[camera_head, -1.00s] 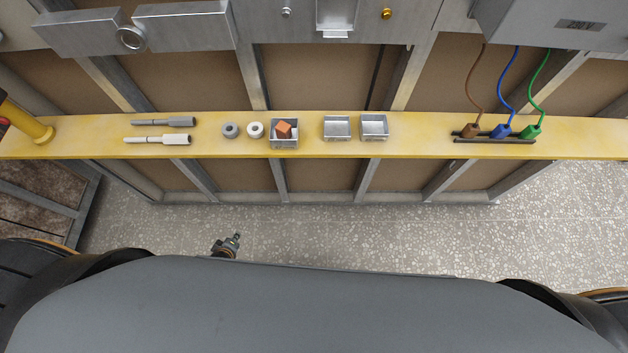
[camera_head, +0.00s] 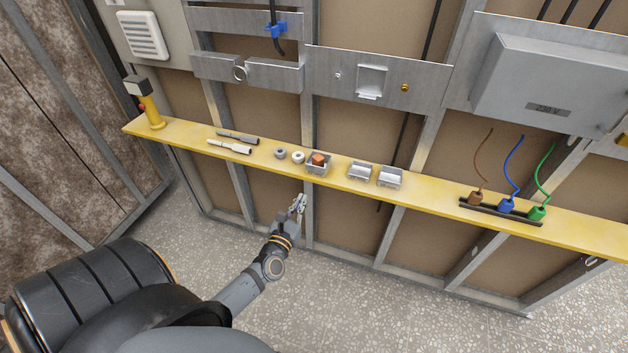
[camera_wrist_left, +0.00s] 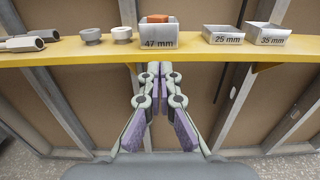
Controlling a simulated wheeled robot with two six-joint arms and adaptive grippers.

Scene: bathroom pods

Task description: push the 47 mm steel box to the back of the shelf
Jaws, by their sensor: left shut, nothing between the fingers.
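The 47 mm steel box (camera_head: 318,168) sits on the yellow shelf (camera_head: 420,193) with an orange-brown block (camera_head: 319,159) in it. In the left wrist view the box (camera_wrist_left: 144,40) shows its "47 mm" label and stands at the shelf's front edge. My left gripper (camera_head: 300,199) is shut and empty. It is in front of the shelf and below its edge, apart from the box. In the left wrist view my gripper (camera_wrist_left: 152,70) points up towards the shelf, just under the box. My right gripper is not in view.
Farther right, coloured plugs (camera_head: 506,204) stand on a black strip. Steel studs support the wall.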

